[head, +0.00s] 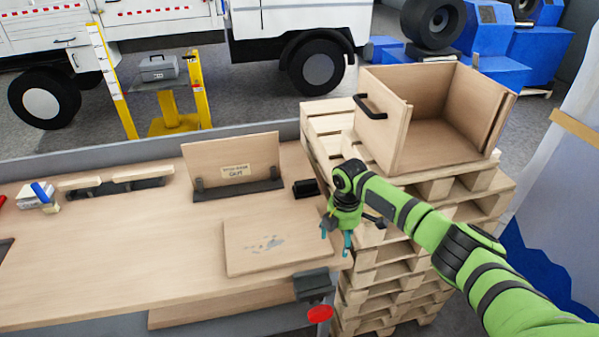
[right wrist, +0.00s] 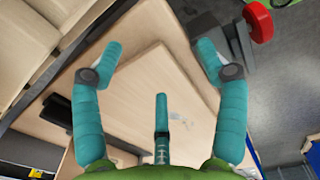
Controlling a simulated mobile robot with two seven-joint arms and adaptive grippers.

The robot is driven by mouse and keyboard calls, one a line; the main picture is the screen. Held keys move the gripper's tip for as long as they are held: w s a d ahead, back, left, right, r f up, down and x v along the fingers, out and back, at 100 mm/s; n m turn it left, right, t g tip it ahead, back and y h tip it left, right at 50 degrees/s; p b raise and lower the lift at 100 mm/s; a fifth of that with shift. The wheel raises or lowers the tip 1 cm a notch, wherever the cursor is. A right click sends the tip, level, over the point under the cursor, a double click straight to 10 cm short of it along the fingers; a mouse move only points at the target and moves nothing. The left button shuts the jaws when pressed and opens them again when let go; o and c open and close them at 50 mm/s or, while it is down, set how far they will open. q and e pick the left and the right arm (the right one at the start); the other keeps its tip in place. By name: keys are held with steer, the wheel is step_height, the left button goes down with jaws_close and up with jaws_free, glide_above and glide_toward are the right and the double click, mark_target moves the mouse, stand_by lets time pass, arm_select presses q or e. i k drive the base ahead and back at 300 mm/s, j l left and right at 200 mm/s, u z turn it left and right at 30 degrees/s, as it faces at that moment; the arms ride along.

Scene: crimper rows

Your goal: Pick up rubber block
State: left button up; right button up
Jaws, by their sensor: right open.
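A small black block (head: 305,188), which looks like the rubber block, lies on the workbench (head: 130,250) near its right edge, beside the pallets. In the right wrist view, a black block (right wrist: 57,108) shows at the lower left, outside the fingers and partly cut by the left finger. My right gripper (head: 336,236) is open and empty. It hangs over the right end of the bench, nearer the front than the block and apart from it. In the right wrist view its teal fingers (right wrist: 160,47) are spread above a wooden board (right wrist: 150,85). My left gripper is not in view.
The flat board (head: 270,245) lies on the bench, with an upright labelled panel (head: 235,162) behind it. A vise (head: 313,285) with a red knob (head: 320,313) is at the front edge. Stacked pallets (head: 385,275) bearing a wooden crate (head: 445,135) stand close on the right.

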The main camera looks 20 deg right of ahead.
mark_target(306, 188)
steer(key=i, duration=0.95)
